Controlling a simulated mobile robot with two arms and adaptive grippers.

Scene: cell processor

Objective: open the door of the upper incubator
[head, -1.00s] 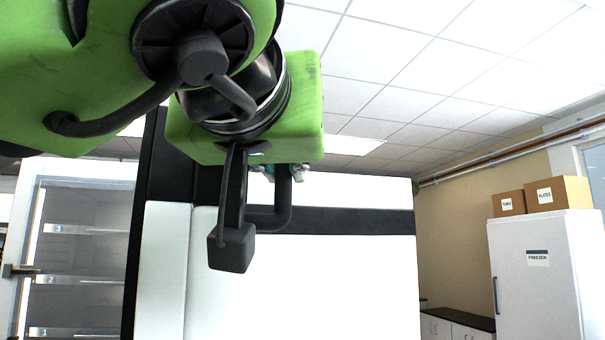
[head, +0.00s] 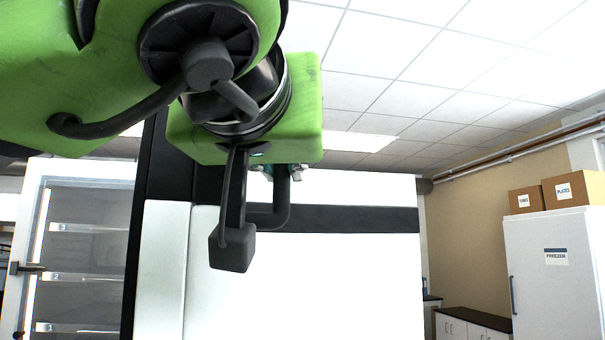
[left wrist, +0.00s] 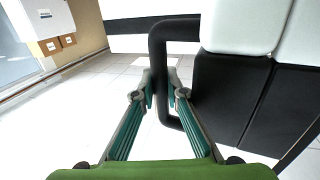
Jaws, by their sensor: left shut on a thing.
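The incubator is a large white and black unit in the middle of the head view. Its white front (head: 310,280) has a black band (head: 350,218) across it, with another white section above. A black bar handle (head: 283,205) stands out from the band; it also shows in the left wrist view (left wrist: 157,60). My left gripper (head: 280,172) is mostly hidden behind its green wrist. In the left wrist view its teal fingers (left wrist: 160,92) are shut on the handle's upright bar. I cannot tell whether the door is ajar. My right gripper is not in view.
A glass-fronted cabinet (head: 85,245) with shelves stands at the left. A white freezer (head: 560,270) with boxes (head: 572,190) on top stands at the right, past a low counter (head: 475,322). The floor (left wrist: 125,85) beside the handle looks clear in the left wrist view.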

